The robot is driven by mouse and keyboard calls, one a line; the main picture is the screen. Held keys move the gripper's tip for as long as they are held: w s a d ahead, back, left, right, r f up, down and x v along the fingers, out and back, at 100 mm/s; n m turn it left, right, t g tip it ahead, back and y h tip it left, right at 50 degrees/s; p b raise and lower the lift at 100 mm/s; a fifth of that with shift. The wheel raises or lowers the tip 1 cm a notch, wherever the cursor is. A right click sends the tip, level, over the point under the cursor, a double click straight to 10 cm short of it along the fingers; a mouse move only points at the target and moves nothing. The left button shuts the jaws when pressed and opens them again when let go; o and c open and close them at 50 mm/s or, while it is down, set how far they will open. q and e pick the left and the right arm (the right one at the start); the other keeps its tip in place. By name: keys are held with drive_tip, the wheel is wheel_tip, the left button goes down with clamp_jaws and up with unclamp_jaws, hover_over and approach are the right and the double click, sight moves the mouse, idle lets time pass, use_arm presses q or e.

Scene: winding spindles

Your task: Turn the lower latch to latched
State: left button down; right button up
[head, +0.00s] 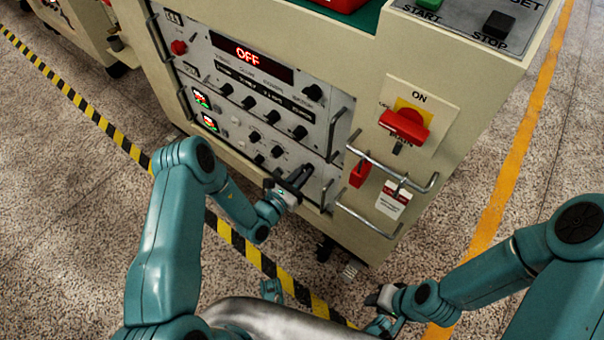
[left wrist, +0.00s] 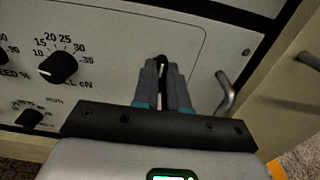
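My left gripper (head: 290,183) is at the lower right part of the cabinet's front panel. In the left wrist view its two grey fingers (left wrist: 163,84) stand close together, with a dark narrow piece between them. That piece, which looks like the lower latch (left wrist: 161,62), shows just past the fingertips against the panel. Most of it is hidden by the fingers, so its turn angle cannot be read. My right gripper (head: 382,298) is low, in front of the cabinet and away from the panel; its fingers are too small to judge.
The panel (head: 232,140) carries several black knobs and a lit OFF display (head: 248,53). A metal handle (left wrist: 226,92) stands right of my left fingers. A red switch (head: 404,124), metal rails (head: 385,170) and a red padlock (head: 360,172) are on the cabinet's right side.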

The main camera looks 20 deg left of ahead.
use_arm(q)
drive_tip(key=shift+n, duration=0.3)
drive_tip(key=shift+a+f+n+p, duration=0.1)
drive_tip(key=shift+n+p, duration=0.65)
drive_tip(key=shift+n, duration=3.55)
drive_tip(key=shift+a+f+n+p, duration=0.1)
drive_tip(key=shift+n+p, duration=0.6)
drive_tip(key=shift+n, duration=3.6)
drive_tip(key=c, duration=1.2)
unclamp_jaws()
drive_tip(key=shift+o, duration=0.2)
